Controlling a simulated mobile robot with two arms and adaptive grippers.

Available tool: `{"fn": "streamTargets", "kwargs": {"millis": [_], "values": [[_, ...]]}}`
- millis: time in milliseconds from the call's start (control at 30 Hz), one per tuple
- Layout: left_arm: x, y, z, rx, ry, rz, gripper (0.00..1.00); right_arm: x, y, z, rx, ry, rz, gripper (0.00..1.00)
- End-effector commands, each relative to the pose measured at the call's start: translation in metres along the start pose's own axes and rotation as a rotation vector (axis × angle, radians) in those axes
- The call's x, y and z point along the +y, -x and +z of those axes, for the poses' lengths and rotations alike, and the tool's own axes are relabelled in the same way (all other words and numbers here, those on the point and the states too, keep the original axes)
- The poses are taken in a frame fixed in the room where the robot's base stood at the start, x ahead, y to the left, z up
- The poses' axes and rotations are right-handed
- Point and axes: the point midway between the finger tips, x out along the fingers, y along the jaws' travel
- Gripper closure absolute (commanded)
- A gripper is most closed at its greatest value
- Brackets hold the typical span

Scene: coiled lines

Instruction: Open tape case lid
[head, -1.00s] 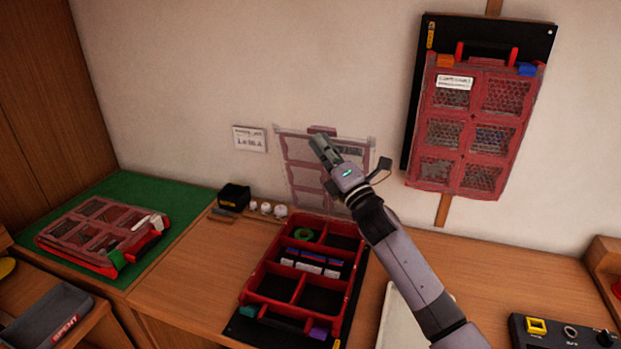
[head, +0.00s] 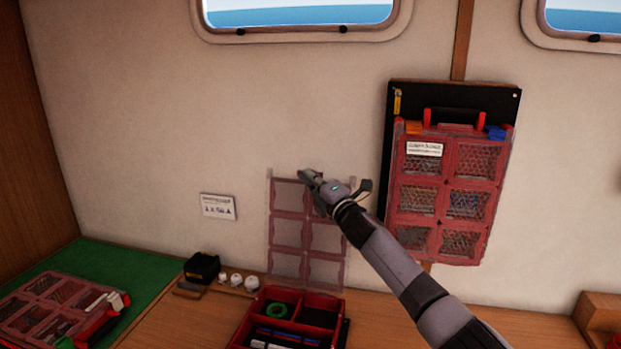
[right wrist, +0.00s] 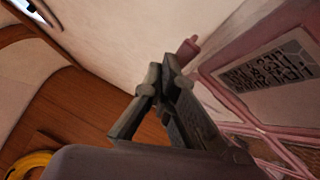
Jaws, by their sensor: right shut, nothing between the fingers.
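The red tape case (head: 262,318) sits on the wooden counter, its lower part cut off by the frame edge. Its clear lid with red-framed panes (head: 289,232) stands upright behind the tray, so the case is open. My right gripper (head: 307,177) is shut and empty near the lid's top edge. In the right wrist view its fingers (right wrist: 168,75) meet, with the lid (right wrist: 215,70), a pink tab and a printed label to their right. I cannot tell if they touch the lid. My left gripper is not in view.
A similar red case (head: 455,195) hangs on a black wall board at right. Another case (head: 60,310) lies on a green mat (head: 140,270) at left. A black box (head: 202,268) and small white items stand left of the tape case.

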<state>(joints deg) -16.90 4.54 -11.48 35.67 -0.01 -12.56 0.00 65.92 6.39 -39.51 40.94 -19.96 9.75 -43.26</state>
Motion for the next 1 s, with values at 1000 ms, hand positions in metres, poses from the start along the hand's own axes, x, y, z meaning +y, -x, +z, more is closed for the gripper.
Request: {"fn": "streamTargets", "kwargs": {"millis": [1000], "values": [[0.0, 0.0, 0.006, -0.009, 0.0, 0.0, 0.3, -0.002, 0.055, 0.002, -0.002, 0.004, -0.001, 1.0]]}}
